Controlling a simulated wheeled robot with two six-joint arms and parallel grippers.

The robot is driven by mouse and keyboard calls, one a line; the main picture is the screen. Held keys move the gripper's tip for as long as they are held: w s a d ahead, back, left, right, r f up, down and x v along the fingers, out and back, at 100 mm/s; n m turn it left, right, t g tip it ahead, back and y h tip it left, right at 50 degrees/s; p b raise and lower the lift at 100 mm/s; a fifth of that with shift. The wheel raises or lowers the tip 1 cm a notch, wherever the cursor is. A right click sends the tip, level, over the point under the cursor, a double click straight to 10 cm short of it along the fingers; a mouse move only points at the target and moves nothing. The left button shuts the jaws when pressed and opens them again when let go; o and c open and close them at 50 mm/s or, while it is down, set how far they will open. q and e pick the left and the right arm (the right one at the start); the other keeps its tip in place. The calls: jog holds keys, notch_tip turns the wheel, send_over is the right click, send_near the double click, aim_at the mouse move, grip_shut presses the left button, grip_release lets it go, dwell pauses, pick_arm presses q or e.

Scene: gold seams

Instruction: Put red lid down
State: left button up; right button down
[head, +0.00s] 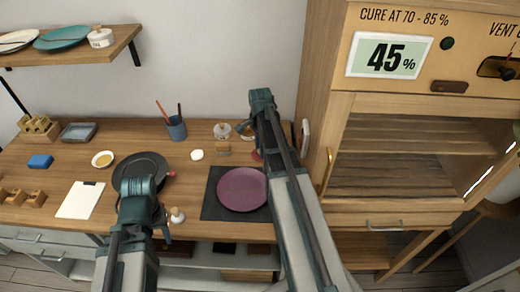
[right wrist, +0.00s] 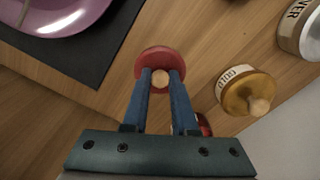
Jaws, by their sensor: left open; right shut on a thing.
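The red lid (right wrist: 152,58) is a round disc with a pale wooden knob. My right gripper (right wrist: 161,75) is shut on the knob in the right wrist view, with the lid over the wooden table (right wrist: 120,110). Whether the lid touches the table is unclear. In the head view a bit of the red lid (head: 256,155) shows beside my right arm, which hides most of that gripper. A red object (right wrist: 205,123) is partly hidden behind my right finger. My left gripper (head: 162,222) is open near the table's front, partly hidden by its own wrist.
A purple plate (head: 242,189) lies on a dark mat (head: 212,209) left of my right arm. A gold-labelled jar (right wrist: 233,77) with an ochre lid and a silver-labelled jar (right wrist: 306,32) stand near the red lid. A dark pan (head: 140,165) is near my left gripper. A cabinet (head: 320,110) stands to the right.

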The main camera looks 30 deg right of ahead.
jog(key=c, duration=0.7)
grip_release()
jog(key=shift+f, duration=0.1)
notch_tip(320, 180, up, 12)
jog(key=p, duration=1.2)
jog(key=s+a+n, duration=0.5)
jog(key=a+n, duration=0.2)
jog(key=a, duration=0.3)
jog(key=s+a+n, duration=0.6)
jog(key=a+n, duration=0.1)
jog(key=a, duration=0.3)
jog(key=s+a+n+h, duration=0.1)
jog(key=s+a+n, duration=0.4)
jog(key=a+n, duration=0.3)
jog(key=shift+s+a+r, duration=0.2)
jog(key=shift+s+a, duration=0.05)
jog(key=shift+a, duration=0.95)
